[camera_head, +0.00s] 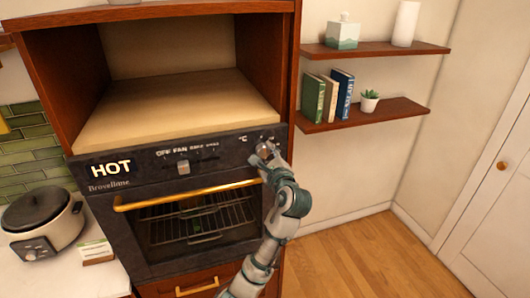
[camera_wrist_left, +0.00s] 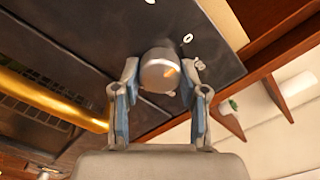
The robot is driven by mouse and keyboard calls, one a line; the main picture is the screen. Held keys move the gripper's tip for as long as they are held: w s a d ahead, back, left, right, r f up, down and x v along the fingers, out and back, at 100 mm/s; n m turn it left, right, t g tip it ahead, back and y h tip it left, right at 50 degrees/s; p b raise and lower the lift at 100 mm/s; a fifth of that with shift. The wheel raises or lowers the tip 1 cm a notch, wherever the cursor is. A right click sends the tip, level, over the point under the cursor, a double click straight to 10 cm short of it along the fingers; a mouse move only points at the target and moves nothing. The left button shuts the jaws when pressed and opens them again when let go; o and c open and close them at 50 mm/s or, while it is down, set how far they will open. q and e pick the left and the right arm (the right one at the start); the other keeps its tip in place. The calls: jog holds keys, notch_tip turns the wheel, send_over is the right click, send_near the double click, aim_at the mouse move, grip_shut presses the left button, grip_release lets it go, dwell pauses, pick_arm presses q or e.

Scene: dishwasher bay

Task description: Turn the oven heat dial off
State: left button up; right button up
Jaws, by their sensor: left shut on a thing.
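The oven's heat dial (camera_head: 264,149) is a round silver knob at the right end of the black control panel (camera_head: 135,185). The fingers partly hide the dial in the head view. White letters "HOT" (camera_head: 111,168) show at the panel's left. My right gripper is in neither view.
A gold door handle (camera_head: 190,195) sticks out below. A slow cooker (camera_head: 42,222) stands on the left counter. Shelves (camera_head: 375,115) hang on the right wall, above clear wooden floor (camera_head: 360,260).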

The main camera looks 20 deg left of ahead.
pick_arm(q)
jog(key=shift+f, duration=0.25)
jog(key=o, duration=0.9)
jog(key=shift+o, duration=1.2)
jog(key=shift+w+d, duration=0.1)
jog(key=shift+w, duration=0.1)
jog(key=shift+r, duration=0.1)
jog(key=shift+s+d, duration=0.1)
jog(key=shift+s, duration=0.1)
jog(key=v, duration=1.1)
jog(key=shift+d, duration=0.3)
jog(key=shift+s, duration=0.1)
